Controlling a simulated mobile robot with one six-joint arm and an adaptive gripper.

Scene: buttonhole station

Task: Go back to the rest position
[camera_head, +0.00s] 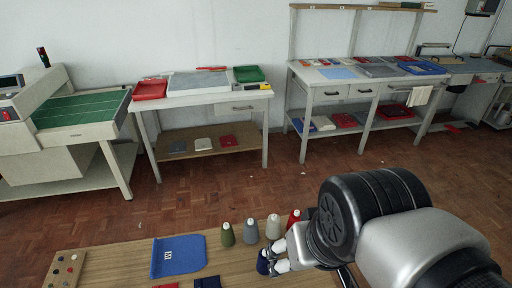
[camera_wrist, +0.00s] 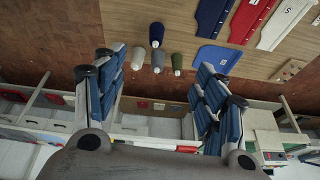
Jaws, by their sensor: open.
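My gripper (camera_head: 279,256) is open and empty, above the right part of the wooden table (camera_head: 120,265). In the wrist view its blue-padded fingers stand wide apart (camera_wrist: 165,62), with nothing between the pads. Beyond them stand a green cone (camera_head: 227,234), a grey cone (camera_head: 250,232) and a white cone (camera_head: 273,227) in a row. A red cone (camera_head: 294,217) stands at the row's right end, partly hidden by my wrist. A dark blue cone (camera_wrist: 157,33) stands in front of the row. I cannot tell a marked rest position.
A blue panel (camera_head: 178,256) lies left of the cones. Red (camera_wrist: 250,18) and white (camera_wrist: 283,24) panels lie nearer my body. A button board (camera_head: 65,270) is at the far left. Benches with trays (camera_head: 200,101) stand along the wall, across open floor (camera_head: 220,185).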

